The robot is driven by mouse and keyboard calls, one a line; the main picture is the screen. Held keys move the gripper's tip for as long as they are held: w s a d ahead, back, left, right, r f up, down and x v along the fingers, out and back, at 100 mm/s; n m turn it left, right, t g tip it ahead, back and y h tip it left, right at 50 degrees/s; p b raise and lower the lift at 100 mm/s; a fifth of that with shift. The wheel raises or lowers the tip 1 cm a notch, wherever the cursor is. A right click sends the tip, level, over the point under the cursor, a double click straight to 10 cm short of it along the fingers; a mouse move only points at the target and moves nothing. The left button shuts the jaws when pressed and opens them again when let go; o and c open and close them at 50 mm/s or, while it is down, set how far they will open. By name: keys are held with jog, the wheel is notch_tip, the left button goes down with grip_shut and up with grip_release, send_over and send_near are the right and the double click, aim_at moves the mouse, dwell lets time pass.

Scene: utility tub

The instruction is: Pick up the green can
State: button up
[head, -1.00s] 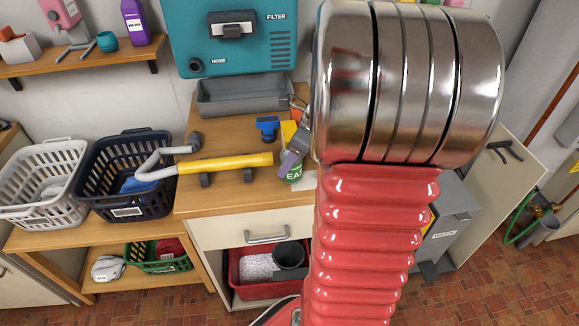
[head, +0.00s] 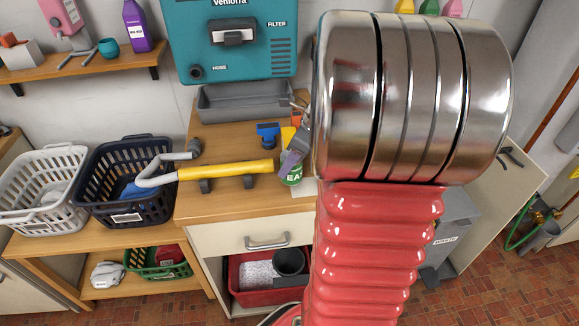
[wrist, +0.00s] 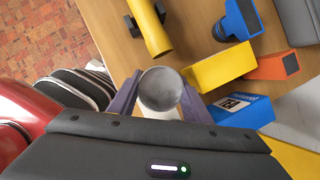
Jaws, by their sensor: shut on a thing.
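The green can (head: 292,178), with a white-lettered label, stands at the right part of the wooden worktop, partly hidden by my gripper (head: 291,160). In the wrist view its round grey metal top (wrist: 160,88) sits between the two purple fingers of my gripper (wrist: 155,97). The fingers are shut on the can from both sides. My large red and silver arm hides the area to the right of the can in the head view. I cannot tell whether the can's base is touching the worktop.
A yellow tube (head: 226,168) with a grey bent end lies left of the can. A blue tool (head: 267,133), a yellow box (wrist: 217,69), an orange block (wrist: 272,66) and a blue box (wrist: 240,111) are close by. A grey tray (head: 246,101) stands behind. Baskets (head: 126,190) are left.

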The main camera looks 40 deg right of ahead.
notch_tip(320, 180, up, 8)
jog(key=shift+r, duration=0.1)
jog(key=shift+s, duration=0.1)
dwell(0.7)
